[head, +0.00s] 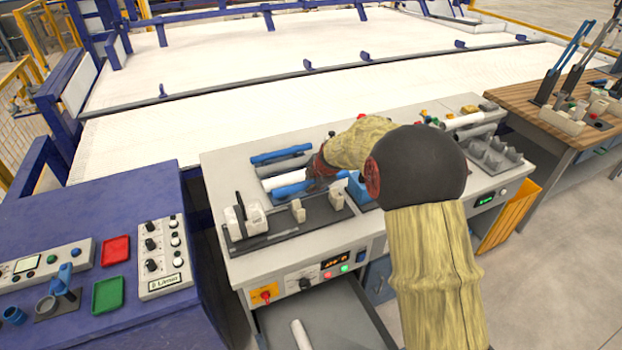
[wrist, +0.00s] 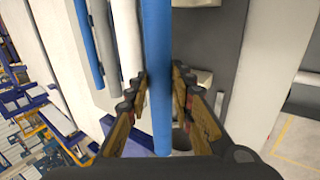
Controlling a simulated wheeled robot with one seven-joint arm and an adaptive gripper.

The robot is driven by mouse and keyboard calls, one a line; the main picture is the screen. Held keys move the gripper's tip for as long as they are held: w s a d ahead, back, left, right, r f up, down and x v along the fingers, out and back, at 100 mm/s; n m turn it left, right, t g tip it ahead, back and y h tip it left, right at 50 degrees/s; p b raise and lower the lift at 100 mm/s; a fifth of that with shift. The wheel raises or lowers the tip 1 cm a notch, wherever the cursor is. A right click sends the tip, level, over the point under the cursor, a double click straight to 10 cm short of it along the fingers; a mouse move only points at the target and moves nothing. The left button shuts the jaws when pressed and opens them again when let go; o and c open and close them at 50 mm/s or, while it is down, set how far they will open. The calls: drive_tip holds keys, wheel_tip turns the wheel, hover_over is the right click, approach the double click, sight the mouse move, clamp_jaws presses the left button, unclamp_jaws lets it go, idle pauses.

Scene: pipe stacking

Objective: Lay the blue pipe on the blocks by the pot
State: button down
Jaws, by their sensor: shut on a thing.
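The blue pipe (head: 292,189) lies lengthwise between the fingers of my gripper (head: 318,174) in the head view. In the wrist view, the blue pipe (wrist: 158,40) runs between the two fingers of my gripper (wrist: 160,82), which is shut on it. Beige blocks (head: 298,210) and (head: 336,198) stand on a dark tray (head: 315,216) just in front of the pipe. Blocks (wrist: 193,78) also show right of the pipe in the wrist view. I cannot tell for certain which thing is the pot; a blue container (head: 361,192) is partly hidden by my arm.
Another blue pipe (head: 285,154), a grey pipe (head: 284,166) and a white pipe (head: 282,180) lie behind on the bench. A white block with a black handle (head: 244,221) stands left on the tray. Grey holders (head: 492,154) stand right. An open drawer (head: 335,318) is below.

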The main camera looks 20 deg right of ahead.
wheel_tip(320, 180, down, 7)
drive_tip(key=b, duration=0.3)
drive_tip(key=shift+r, duration=0.15)
drive_tip(key=shift+f+b, duration=0.75)
drive_tip(key=shift+b, duration=0.4)
drive_tip(key=c, duration=1.5)
unclamp_jaws()
drive_tip(key=shift+o, duration=0.2)
drive_tip(key=shift+r, duration=0.1)
